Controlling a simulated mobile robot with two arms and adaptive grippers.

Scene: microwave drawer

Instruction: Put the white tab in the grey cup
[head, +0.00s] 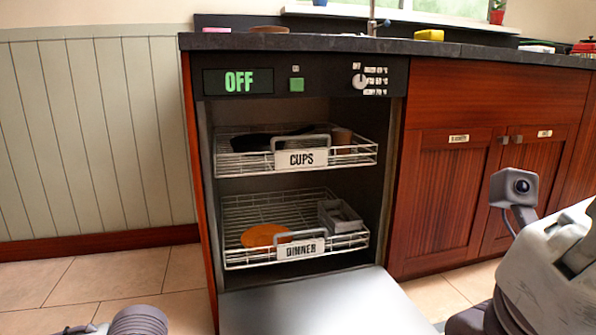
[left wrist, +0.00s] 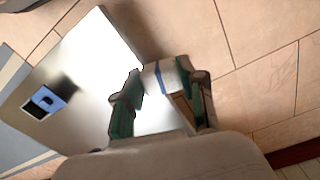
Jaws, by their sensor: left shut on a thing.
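In the left wrist view, my left gripper (left wrist: 162,92) is shut on the white tab (left wrist: 172,72), a pale block with a blue stripe held between the green-lined fingers. The held tab is over or near the open door panel's edge, with floor tiles beyond. On the door panel there is a small blue-edged recess (left wrist: 45,100) with a dark and grey inside; I cannot tell if this is the grey cup. In the head view, neither gripper's fingers show; only parts of my arms show at the lower left and right.
The dishwasher's door (head: 322,305) is folded down. Inside, the upper rack (head: 240,170) is labelled CUPS and holds dark items and a brown cup (head: 341,138). The lower rack (head: 345,243), labelled DINNER, holds an orange plate (head: 262,235) and a grey box (head: 338,216). Wooden cabinets (head: 440,180) stand right.

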